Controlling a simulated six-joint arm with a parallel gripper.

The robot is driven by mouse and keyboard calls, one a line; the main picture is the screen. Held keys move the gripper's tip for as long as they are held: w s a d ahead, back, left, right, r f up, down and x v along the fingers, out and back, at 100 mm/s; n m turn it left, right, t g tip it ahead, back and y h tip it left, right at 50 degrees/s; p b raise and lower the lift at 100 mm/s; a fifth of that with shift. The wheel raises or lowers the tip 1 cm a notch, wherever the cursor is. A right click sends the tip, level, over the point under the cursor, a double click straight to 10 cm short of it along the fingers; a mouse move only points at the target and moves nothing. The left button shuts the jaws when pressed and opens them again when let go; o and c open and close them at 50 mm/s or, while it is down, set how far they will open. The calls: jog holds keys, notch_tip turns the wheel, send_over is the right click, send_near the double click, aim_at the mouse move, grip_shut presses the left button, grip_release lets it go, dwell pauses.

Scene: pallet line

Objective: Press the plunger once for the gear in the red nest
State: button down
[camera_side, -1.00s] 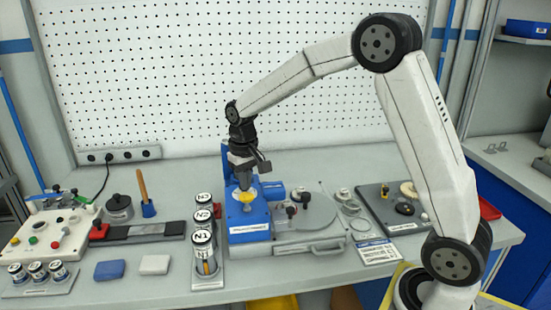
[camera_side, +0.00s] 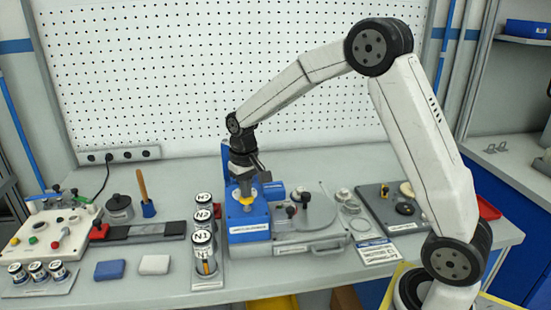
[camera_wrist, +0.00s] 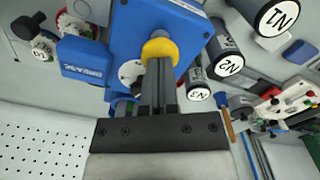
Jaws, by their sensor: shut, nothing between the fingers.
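The blue press station (camera_side: 249,222) stands at the middle of the bench, with a small blue block marked GREASE (camera_wrist: 85,62) beside it. Its round yellow plunger cap (camera_wrist: 160,48) shows in the wrist view at my fingertips. My gripper (camera_side: 247,198) is shut, pointing down over the cap, with nothing between the fingers. The fingertips (camera_wrist: 160,62) overlap the cap and seem to be on it; how far it is pressed is unclear. A small toothed part (camera_wrist: 42,47) sits left of the station in the wrist view. I cannot tell a gear in the red nest clearly.
Labelled canisters N1 (camera_side: 203,240), N2 and N3 stand in a row close left of the station. A grey fixture with a round plate (camera_side: 306,212) is close on its right. A pegboard (camera_side: 210,80) rises behind.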

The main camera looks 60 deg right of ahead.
jog(key=shift+f, duration=0.95)
jog(key=shift+r, duration=3.85)
jog(key=shift+s, duration=0.1)
jog(key=shift+s+a+f, duration=0.3)
jog(key=shift+s+f, duration=0.05)
jog(key=shift+s, duration=0.15)
jog(key=s+a+f+n+t, duration=0.1)
jog(key=s+f, duration=0.3)
jog(key=s, duration=0.4)
jog(key=s+a+f+n+t, duration=0.1)
jog(key=s+a+f+n, duration=0.1)
jog(key=s, duration=0.6)
notch_tip(320, 180, down, 2)
jog(key=shift+s+a+t, duration=0.3)
jog(key=shift+s+a, duration=0.05)
jog(key=shift+a, duration=0.35)
